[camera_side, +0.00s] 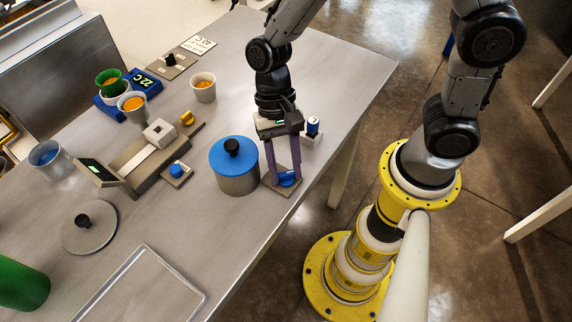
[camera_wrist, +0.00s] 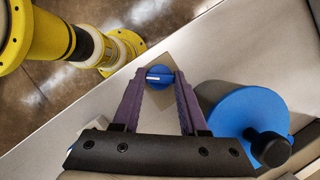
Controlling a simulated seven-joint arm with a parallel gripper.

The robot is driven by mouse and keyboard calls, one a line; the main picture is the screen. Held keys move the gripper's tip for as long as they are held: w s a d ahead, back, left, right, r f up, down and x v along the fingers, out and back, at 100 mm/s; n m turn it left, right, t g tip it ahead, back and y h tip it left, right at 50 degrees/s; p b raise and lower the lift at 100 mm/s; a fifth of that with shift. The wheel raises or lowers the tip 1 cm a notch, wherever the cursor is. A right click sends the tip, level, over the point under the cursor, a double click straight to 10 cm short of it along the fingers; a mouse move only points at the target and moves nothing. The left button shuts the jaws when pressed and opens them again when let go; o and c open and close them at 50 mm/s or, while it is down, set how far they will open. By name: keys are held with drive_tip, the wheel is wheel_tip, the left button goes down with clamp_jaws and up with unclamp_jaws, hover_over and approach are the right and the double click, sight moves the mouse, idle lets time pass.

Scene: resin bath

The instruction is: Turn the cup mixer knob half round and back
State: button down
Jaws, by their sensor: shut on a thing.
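A round blue knob (camera_side: 288,179) sits on a small flat base plate (camera_side: 283,191) near the table's front edge. In the wrist view the knob (camera_wrist: 160,71) bears a short white line that lies nearly level in the picture. My gripper (camera_side: 284,181) points down with its two purple fingers on either side of the knob and is shut on it. The fingertips (camera_wrist: 160,78) also show in the wrist view, touching the knob's sides. Part of the knob is hidden by the fingers in the side view.
A pot with a blue lid (camera_side: 233,153) and black handle stands close beside my gripper. A small white block with a blue-topped vial (camera_side: 313,127) is just behind it. Another blue knob (camera_side: 177,170) and a yellow knob (camera_side: 187,118) are further left. The table edge is close.

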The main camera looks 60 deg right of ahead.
drive_tip(key=n+h, duration=0.1)
drive_tip(key=n, duration=0.2)
drive_tip(key=n+g+h, duration=0.1)
drive_tip(key=n, duration=0.3)
drive_tip(key=shift+a+h, duration=0.2)
drive_tip(key=shift+h, duration=0.1)
idle(0.4)
drive_tip(key=shift+c, duration=2.2)
unclamp_jaws()
drive_tip(key=v, duration=1.4)
